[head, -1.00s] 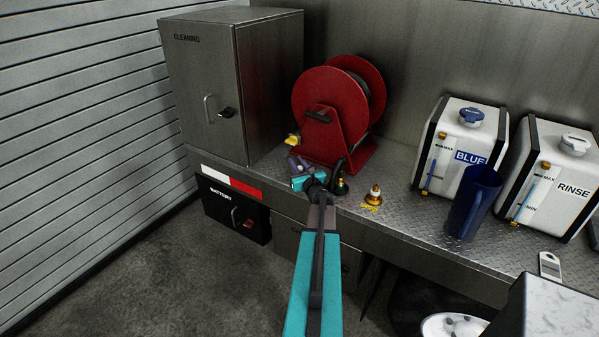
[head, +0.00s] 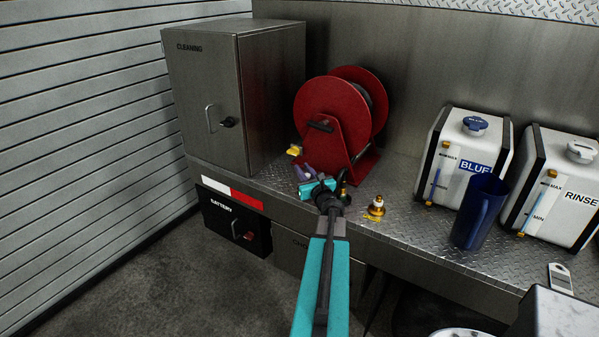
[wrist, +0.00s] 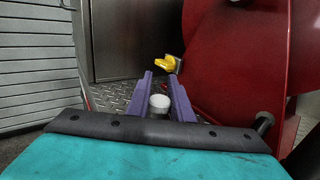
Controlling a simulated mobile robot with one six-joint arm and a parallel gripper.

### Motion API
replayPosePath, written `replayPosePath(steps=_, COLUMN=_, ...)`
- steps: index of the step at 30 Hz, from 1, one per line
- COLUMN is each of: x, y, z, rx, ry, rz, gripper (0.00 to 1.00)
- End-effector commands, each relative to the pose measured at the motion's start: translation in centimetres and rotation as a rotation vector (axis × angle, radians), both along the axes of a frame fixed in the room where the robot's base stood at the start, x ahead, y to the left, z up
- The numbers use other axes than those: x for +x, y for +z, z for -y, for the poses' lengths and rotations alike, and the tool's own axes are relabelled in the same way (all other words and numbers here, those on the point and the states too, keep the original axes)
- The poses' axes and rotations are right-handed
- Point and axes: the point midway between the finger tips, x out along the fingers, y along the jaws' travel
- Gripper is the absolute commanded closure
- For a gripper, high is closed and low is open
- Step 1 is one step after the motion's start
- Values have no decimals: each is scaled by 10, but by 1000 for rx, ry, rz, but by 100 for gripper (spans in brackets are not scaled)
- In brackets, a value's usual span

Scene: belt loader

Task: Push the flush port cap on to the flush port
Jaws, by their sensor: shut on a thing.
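My gripper (head: 305,171) has purple fingers and reaches over the metal bench, just in front of the red hose reel. In the wrist view the fingers (wrist: 162,92) stand on either side of a small pale, round-topped piece (wrist: 160,103) and are shut on it. It may be the flush port cap, but its lower part is hidden. A brass fitting with a pale top and a yellow tag (head: 376,207) stands upright on the bench to the right of my gripper. A second dark and brass fitting (head: 344,191) is partly hidden behind my wrist. I cannot tell which is the flush port.
The red hose reel (head: 335,110) stands close behind my gripper. The steel cleaning cabinet (head: 275,85) is at the left. A blue jug (head: 478,212) and the blue (head: 487,140) and rinse (head: 570,165) tanks stand at the right.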

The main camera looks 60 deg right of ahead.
Motion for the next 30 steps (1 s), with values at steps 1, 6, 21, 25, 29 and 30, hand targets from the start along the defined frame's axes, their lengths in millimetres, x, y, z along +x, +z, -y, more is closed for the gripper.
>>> replayPosePath(steps=1, x=-9, y=-1, z=-7, rx=0, ry=-1, rz=0, gripper=100)
replayPosePath(steps=6, x=-31, y=1, z=-19, rx=0, ry=-1, rz=0, gripper=100)
replayPosePath(steps=21, x=-79, y=7, z=-45, rx=0, ry=-1, rz=0, gripper=100)
replayPosePath(steps=25, x=-84, y=12, z=-47, rx=1, ry=0, rz=0, gripper=100)
replayPosePath(steps=29, x=-89, y=12, z=-50, rx=2, ry=1, rz=-1, gripper=100)
replayPosePath(steps=30, x=-91, y=12, z=-51, rx=2, ry=1, rz=-1, gripper=100)
